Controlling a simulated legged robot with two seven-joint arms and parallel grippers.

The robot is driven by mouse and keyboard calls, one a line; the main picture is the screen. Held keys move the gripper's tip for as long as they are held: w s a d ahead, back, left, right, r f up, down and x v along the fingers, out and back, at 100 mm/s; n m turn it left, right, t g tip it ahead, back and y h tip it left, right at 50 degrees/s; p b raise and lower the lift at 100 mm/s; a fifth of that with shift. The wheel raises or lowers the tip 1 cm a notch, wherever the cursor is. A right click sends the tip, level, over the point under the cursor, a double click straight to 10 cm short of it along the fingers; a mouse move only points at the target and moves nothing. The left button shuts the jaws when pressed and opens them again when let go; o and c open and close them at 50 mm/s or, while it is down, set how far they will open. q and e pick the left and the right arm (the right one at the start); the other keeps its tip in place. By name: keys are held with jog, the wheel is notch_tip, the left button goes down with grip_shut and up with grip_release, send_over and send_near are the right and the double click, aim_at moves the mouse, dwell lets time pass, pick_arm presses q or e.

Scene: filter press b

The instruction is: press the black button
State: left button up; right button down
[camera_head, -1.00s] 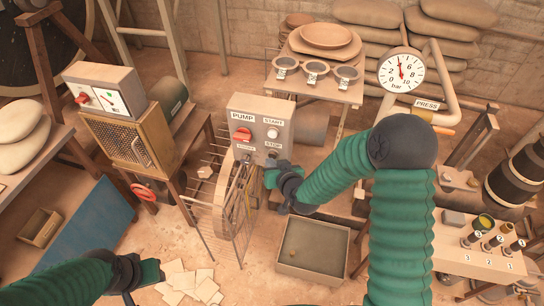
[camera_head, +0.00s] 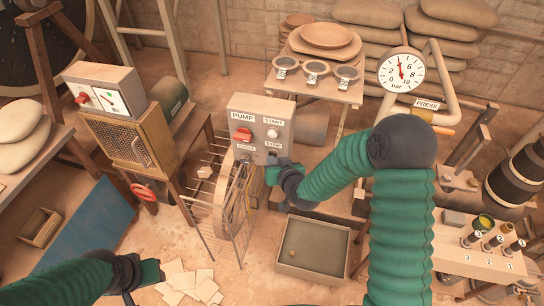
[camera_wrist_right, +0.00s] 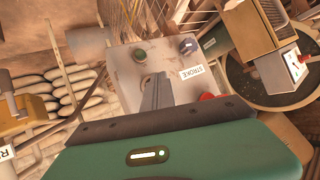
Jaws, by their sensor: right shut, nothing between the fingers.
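The grey pump box (camera_head: 260,115) stands at the middle, with a red switch, a pale START button (camera_head: 272,133) and a STOP label (camera_head: 273,146). My right gripper (camera_head: 272,159) is shut and empty, its tips at the panel just below that label. They cover the spot there, so I cannot make out the black button or tell whether they touch it. In the wrist view the shut fingers (camera_wrist_right: 157,78) reach the panel (camera_wrist_right: 125,70), beside a green button (camera_wrist_right: 140,55) and a dark knob (camera_wrist_right: 187,45). My left gripper (camera_head: 150,272) is low at the left, its fingers unclear.
A wire guard (camera_head: 225,200) stands left of and below the box. An open tray (camera_head: 313,265) lies on the floor below it. A table with bowls (camera_head: 315,88) is behind.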

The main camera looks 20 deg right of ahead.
jog(key=shift+s+a, duration=0.5)
jog(key=shift+s, duration=0.25)
jog(key=s+a, duration=0.2)
jog(key=s, duration=0.2)
jog(key=shift+s+a, duration=0.1)
jog(key=shift+a, duration=0.3)
dwell(0.6)
jog(key=s+d+r+n+g+p, duration=0.1)
jog(key=s+d+r+g+p, duration=0.1)
jog(key=s, duration=0.8)
jog(key=s+d+r+n+g+p, duration=0.1)
jog(key=s+r+g+p, duration=0.2)
jog(key=s, duration=0.7)
notch_tip(320, 180, up, 2)
jog(key=g, duration=0.4)
jog(key=shift+d+r+g+h, duration=0.2)
jog(key=shift+d+g+h, duration=0.1)
jog(key=shift+d+h, duration=0.1)
